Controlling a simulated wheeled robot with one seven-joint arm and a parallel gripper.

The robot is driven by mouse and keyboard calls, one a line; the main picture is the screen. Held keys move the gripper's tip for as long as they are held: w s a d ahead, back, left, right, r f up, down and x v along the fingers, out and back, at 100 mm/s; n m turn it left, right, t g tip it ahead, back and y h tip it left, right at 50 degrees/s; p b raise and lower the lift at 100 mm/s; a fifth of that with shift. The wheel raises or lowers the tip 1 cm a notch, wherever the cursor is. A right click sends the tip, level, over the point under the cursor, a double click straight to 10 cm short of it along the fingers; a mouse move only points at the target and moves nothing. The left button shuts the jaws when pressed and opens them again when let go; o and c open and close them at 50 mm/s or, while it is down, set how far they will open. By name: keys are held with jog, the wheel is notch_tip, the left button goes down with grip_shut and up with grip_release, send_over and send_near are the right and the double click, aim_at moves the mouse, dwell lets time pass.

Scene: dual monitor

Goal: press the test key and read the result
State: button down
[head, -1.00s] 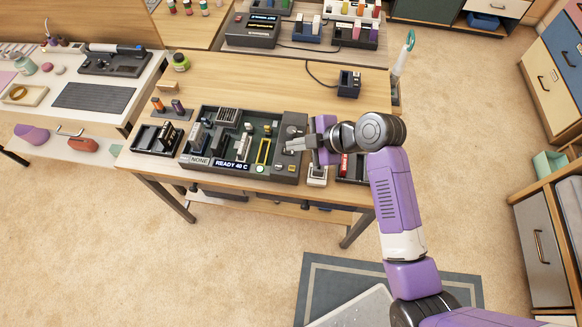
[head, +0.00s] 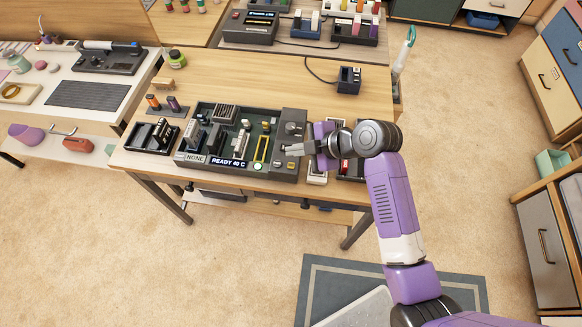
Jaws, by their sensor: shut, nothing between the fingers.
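The dark test unit (head: 188,157) lies on the wooden bench, with modules, slots and a yellow-edged slot on it. Its front display (head: 229,163) reads "READY 40 C", and a label beside it (head: 195,158) reads "NONE". Small keys (head: 277,164) lie on the right panel; I cannot tell which is the test key. My gripper (head: 285,150) is shut and empty, over the right panel just behind these keys. Contact cannot be told.
A black tray (head: 131,146) with modules stands left of the unit. Another tray (head: 358,177) and a pale device (head: 317,178) are at the right, partly under my arm. A corded black device (head: 348,82) stands behind. The bench's back middle is clear.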

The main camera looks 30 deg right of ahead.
aim_at(294, 167)
jog(key=shift+f+b, duration=1.25)
jog(key=shift+f, duration=0.85)
dwell(0.3)
jog(key=shift+f+b, duration=0.4)
jog(key=shift+f+b, duration=0.35)
jog(key=shift+f, duration=0.05)
dwell(0.6)
jog(key=shift+r, duration=0.1)
jog(key=shift+r+p, duration=0.6)
jog(key=shift+r, duration=0.15)
notch_tip(294, 167, up, 5)
jog(key=p, duration=0.3)
jog(key=shift+p, duration=0.4)
